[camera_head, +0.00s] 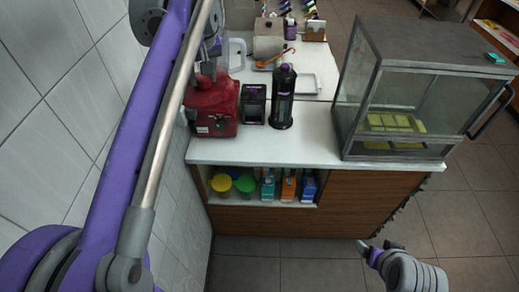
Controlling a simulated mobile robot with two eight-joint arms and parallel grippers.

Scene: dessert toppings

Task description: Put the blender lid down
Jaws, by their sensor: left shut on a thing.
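My left arm comes in from the left, and its gripper (210,72) is over the back left of the white counter, just above a red blender base (214,112). The gripper is shut on a small dark red piece, seemingly the blender lid (203,82); the arm partly hides it. I cannot tell whether the lid touches the base. A clear jug with a pale handle (237,54) stands just behind. My right gripper (362,244) is at the lower right, low in front of the counter; its fingers are too small to read.
A black box (253,104) and a tall black bottle (283,98) stand right of the base. A glass display case (400,95) fills the counter's right end. The counter front (300,150) is clear. A tiled wall (60,120) borders the left.

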